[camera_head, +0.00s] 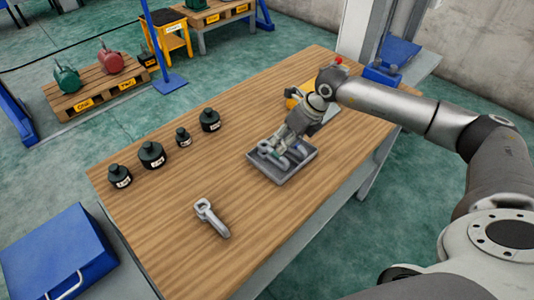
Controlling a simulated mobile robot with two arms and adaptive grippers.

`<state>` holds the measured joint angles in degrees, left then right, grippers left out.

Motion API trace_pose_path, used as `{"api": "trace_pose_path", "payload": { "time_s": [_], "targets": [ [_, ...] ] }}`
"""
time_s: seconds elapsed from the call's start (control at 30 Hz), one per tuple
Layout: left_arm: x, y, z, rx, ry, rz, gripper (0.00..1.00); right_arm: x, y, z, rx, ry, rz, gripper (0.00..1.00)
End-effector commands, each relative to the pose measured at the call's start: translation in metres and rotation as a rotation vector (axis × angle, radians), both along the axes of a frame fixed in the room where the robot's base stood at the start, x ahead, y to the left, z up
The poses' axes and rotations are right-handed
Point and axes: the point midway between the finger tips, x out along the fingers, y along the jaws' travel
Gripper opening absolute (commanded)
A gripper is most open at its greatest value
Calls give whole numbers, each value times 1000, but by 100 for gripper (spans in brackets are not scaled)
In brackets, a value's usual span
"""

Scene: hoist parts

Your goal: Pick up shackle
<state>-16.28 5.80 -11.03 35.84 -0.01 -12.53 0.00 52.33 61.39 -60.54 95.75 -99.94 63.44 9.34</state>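My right gripper (273,150) reaches down over the grey tray (298,174) on the wooden table. Small metal pieces lie in the tray by its fingertips, and one of them looks like a shackle (294,156). The fingers and the arm partly cover these pieces. At this size I cannot tell whether the fingers are open or shut on a piece. My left gripper is not in view.
A silver metal part with an eye (211,218) lies at the table's front. Several dark weights (152,155) stand along the left side of the wooden table (250,235). A yellow item (293,101) lies behind my gripper. The table's middle is clear.

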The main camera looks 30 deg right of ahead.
Motion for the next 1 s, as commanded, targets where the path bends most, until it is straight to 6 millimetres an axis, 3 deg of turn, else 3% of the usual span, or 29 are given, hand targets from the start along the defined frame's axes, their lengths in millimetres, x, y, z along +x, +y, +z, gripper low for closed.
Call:
{"api": "trace_pose_path", "payload": {
  "time_s": [0.27,0.7,1.0],
  "targets": [
    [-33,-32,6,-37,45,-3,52,9,10,-26,1,0,2,36],
    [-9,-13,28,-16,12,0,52,27,23,-67,4,0,1,36],
    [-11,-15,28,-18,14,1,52,28,24,-72,2,-2,1,36]
  ]
}}
